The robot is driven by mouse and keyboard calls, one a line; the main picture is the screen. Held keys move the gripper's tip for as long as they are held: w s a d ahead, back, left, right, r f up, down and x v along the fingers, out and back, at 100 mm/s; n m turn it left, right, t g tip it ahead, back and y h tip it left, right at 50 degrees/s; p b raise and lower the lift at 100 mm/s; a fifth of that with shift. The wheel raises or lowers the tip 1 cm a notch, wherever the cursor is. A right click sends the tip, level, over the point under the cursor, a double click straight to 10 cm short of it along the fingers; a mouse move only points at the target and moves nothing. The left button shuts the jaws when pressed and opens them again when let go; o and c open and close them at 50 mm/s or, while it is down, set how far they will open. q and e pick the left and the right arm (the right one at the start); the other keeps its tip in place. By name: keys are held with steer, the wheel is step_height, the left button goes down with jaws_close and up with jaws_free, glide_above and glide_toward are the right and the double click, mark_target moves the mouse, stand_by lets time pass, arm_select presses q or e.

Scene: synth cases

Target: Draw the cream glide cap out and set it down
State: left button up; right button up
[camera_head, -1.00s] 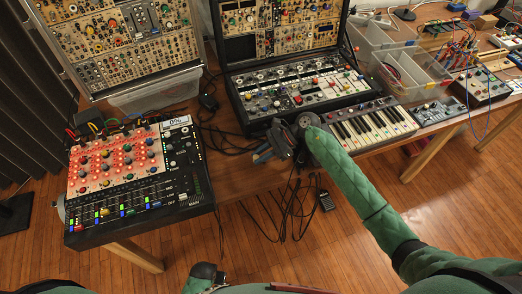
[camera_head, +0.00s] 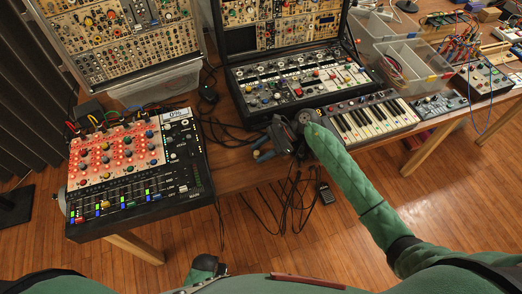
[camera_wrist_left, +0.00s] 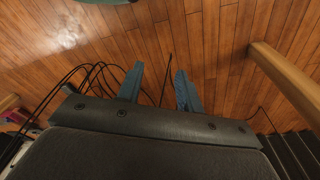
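I cannot pick out a cream glide cap for certain. The mixer (camera_head: 190,155) at the left carries a row of small coloured slider caps along its front, too small to tell a cream one. My right gripper (camera_head: 257,149) is over the table's front edge, between the mixer and the small keyboard (camera_head: 370,120). Its two blue-grey fingers look apart, with nothing seen between them. My left gripper (camera_wrist_left: 158,88) shows in the left wrist view, fingers apart and empty above the wooden floor. In the head view its fingers are not seen.
A black-cased synth (camera_head: 300,82) stands behind my right gripper, with a modular rack (camera_head: 130,40) at the back left. Clear plastic bins (camera_head: 410,62) stand at the right. Black cables (camera_head: 290,205) hang below the table edge. The floor in front is mostly open.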

arm_select(q)
steer(key=shift+a, duration=0.15)
arm_select(e)
steer(key=shift+r, duration=0.25)
steer(key=r+b, duration=0.2)
steer(key=r, duration=0.1)
steer(key=shift+s+d+r+b, duration=0.15)
steer(key=shift+d+r+b, duration=0.1)
steer(key=shift+d+b, duration=0.1)
arm_select(q)
step_height(320, 180, up, 26)
steer(key=w+d+b, duration=0.1)
steer(key=b, duration=0.3)
steer(key=shift+w+d, duration=0.3)
steer(key=shift+w, duration=0.1)
arm_select(e)
steer(key=s+d+r, duration=0.6)
steer(key=d+r, duration=0.1)
steer(key=d, duration=0.2)
arm_select(q)
steer(key=shift+r, duration=0.1)
